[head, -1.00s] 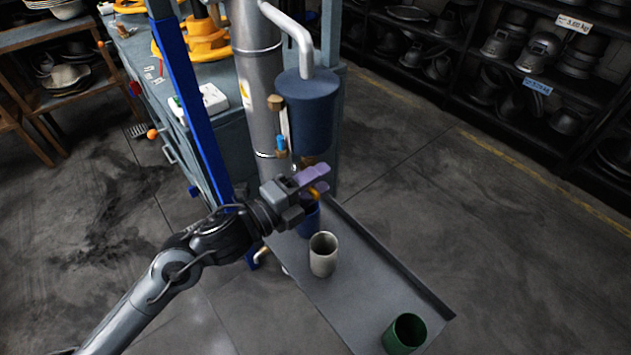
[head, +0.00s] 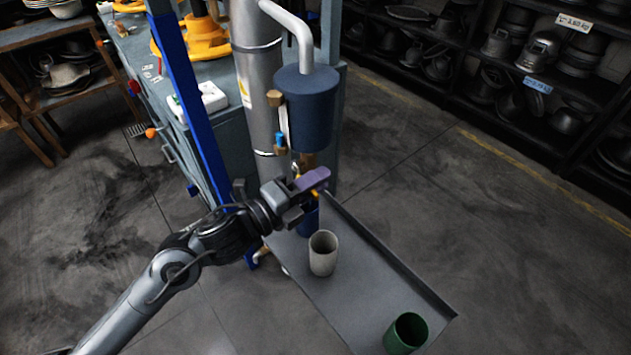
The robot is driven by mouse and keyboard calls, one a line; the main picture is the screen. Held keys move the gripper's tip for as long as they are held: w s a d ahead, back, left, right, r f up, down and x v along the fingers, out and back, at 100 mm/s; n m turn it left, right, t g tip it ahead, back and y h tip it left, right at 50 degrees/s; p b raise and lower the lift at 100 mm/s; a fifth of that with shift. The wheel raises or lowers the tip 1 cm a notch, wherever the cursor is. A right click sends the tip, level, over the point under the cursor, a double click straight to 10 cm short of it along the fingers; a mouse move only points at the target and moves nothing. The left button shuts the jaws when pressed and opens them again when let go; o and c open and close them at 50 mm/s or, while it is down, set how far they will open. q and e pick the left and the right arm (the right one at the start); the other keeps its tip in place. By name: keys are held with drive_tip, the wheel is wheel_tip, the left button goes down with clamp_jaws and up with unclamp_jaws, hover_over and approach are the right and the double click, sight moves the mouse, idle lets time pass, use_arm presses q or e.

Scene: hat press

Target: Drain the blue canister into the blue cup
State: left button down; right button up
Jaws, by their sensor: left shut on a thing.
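The blue canister (head: 305,112) hangs upright beside the steel column, with a brass fitting (head: 307,160) under it. My left gripper (head: 316,180), with purple fingertips, is just below that fitting. It is shut on the small yellow drain handle (head: 315,193), of which only a bit shows by the fingers. The blue cup (head: 308,224) stands on the grey tray below, partly hidden by my gripper. I cannot see into the cup or see any liquid. My right gripper is not in view.
A beige cup (head: 323,254) stands on the tray (head: 364,262) in front of the blue cup. A green cup (head: 405,333) is near the tray's front right end. A blue post (head: 190,110) rises behind my left arm. A workbench (head: 215,130) stands behind.

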use_arm(q)
drive_tip(key=shift+w+a+f+m+b, duration=0.1)
drive_tip(key=shift+f+m+b, duration=0.3)
drive_tip(key=shift+m+b, duration=0.45)
drive_tip(key=shift+w+a+f+m+b, duration=0.15)
drive_tip(key=shift+f+m+b, duration=0.35)
drive_tip(key=shift+m, duration=0.5)
drive_tip(key=shift+w+a+f+m+b, duration=0.1)
drive_tip(key=shift+f+m+b, duration=0.25)
drive_tip(key=shift+m+b, duration=0.5)
drive_tip(key=c, duration=1)
unclamp_jaws()
drive_tip(key=shift+c, duration=0.2)
drive_tip(key=p+v, duration=0.3)
drive_tip(key=v, duration=0.8)
